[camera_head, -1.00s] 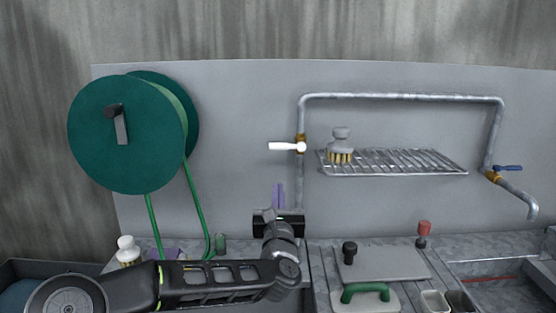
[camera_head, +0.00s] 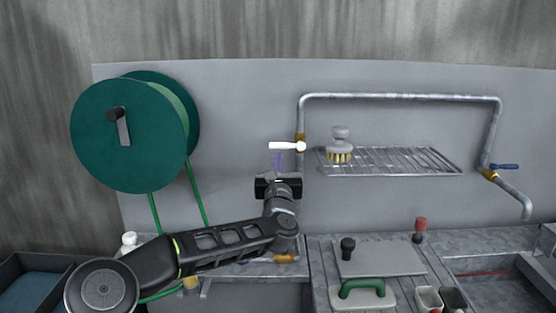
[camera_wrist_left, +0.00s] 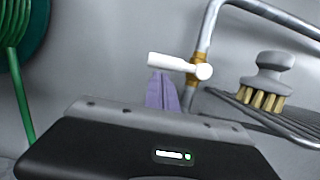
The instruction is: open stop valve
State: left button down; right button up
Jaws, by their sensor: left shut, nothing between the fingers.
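The stop valve has a white lever handle (camera_head: 285,146) on a brass fitting (camera_head: 301,140) in the vertical metal pipe on the back panel. The handle lies about level and points left. It also shows in the left wrist view (camera_wrist_left: 176,64). My left gripper (camera_head: 279,160) is just below the handle, with its purple fingers pointing up. In the left wrist view the fingers (camera_wrist_left: 161,92) are shut, empty, and their tips reach close under the handle. I cannot tell whether they touch it. My right gripper is not in view.
A wire shelf (camera_head: 400,160) with a brush (camera_head: 340,144) is right of the valve. A green hose reel (camera_head: 125,135) hangs left. A tap with a blue handle (camera_head: 504,167) is at far right. The panel between reel and valve is clear.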

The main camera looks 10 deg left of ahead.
pick_arm(q)
jog(key=shift+a+r+m+b, duration=0.15)
jog(key=shift+r+m+b, duration=0.15)
jog(key=shift+m+b, duration=0.35)
jog(key=r+m, duration=0.1)
jog(key=m+h+b, duration=0.1)
jog(key=m, duration=0.1)
jog(key=shift+s+a+r+m+b, duration=0.1)
jog(key=shift+a+r+m+b, duration=0.15)
jog(key=shift+r+b, duration=0.1)
jog(key=shift+r+m+h, duration=0.6)
jog(key=shift+r+m, duration=0.05)
jog(key=shift+m, duration=0.45)
notch_tip(320, 180, up, 6)
jog(key=m+g+h+p, duration=0.2)
jog(key=m+h+p, duration=0.1)
jog(key=m+p, duration=0.85)
send_over(276, 144)
jog(key=d+b, duration=0.2)
jog(key=d, duration=0.1)
jog(key=m, duration=0.1)
jog(key=shift+s+d+p, duration=0.3)
jog(key=shift+d+p, duration=0.05)
jog(key=shift+d, duration=0.2)
